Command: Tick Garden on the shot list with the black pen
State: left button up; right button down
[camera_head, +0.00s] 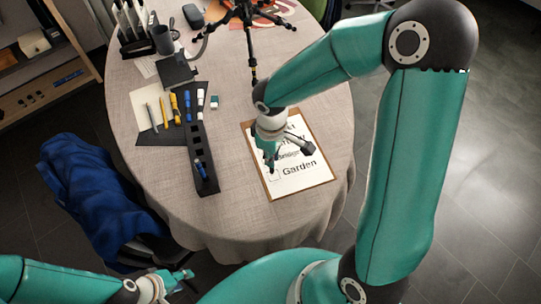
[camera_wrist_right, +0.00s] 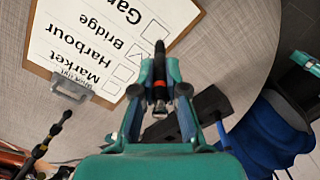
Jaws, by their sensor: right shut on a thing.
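The shot list (camera_head: 303,181) is a white sheet on a brown clipboard (camera_head: 316,150) at the table's front right. It bears place names with boxes; Garden is the line nearest the front edge in the head view. My right gripper (camera_head: 270,160) is over the list's left side, near the Garden box. In the right wrist view it (camera_wrist_right: 160,92) is shut on the black pen (camera_wrist_right: 160,62), which has an orange band and a dark tip pointing toward the list. Whether the tip touches paper is unclear. My left gripper (camera_head: 182,278) is low, off the table; its fingers are unclear.
A black slotted tray (camera_head: 199,148) holding a blue pen (camera_head: 199,169) lies left of the list. Yellow markers (camera_head: 174,106) lie beside it. A tripod (camera_head: 251,60) stands behind the list. A blue jacket (camera_head: 90,190) hangs on a chair at the left.

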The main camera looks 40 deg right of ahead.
jog(key=shift+f+b, duration=0.5)
jog(key=shift+f, duration=0.05)
dwell(0.4)
jog(key=shift+d+r, duration=0.1)
jog(key=shift+d, duration=0.05)
dwell(0.5)
jog(key=shift+s+d+b, duration=0.25)
jog(key=shift+d+b, duration=0.15)
jog(key=shift+d, duration=0.15)
dwell(1.2)
jog(key=shift+w+a+b, duration=0.2)
jog(key=shift+a+b, duration=0.25)
jog(key=shift+a, duration=0.1)
dwell(1.3)
jog(key=shift+s+d, duration=0.15)
jog(key=shift+d, duration=0.35)
dwell(1.2)
dwell(0.3)
notch_tip(320, 180, up, 7)
jog(key=p, duration=0.5)
dwell(0.3)
